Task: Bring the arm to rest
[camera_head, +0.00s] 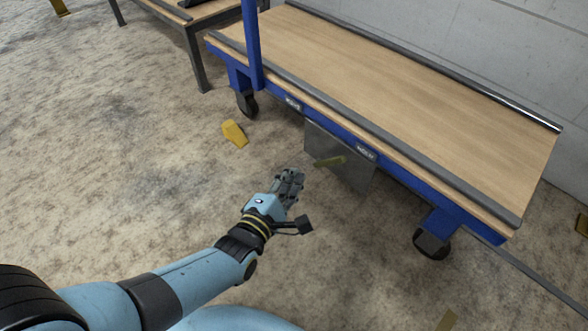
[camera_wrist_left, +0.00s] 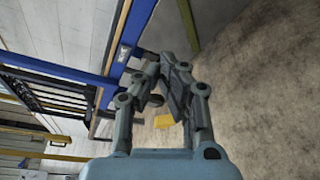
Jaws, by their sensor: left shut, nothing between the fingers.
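My left arm comes in from the left in the head view, light blue with dark joints. My left gripper (camera_head: 291,183) is shut and empty, held out over the floor in front of the blue-framed cart. It also shows in the left wrist view (camera_wrist_left: 172,75), where its fingers meet at the tips. My right gripper is in neither view.
A cart (camera_head: 420,90) with a wooden top, blue frame and casters stands just beyond the gripper. A grey panel (camera_head: 345,175) hangs below its near edge. A yellow object (camera_head: 234,133) lies on the floor. A bench (camera_head: 205,14) stands at the back. The floor at left is clear.

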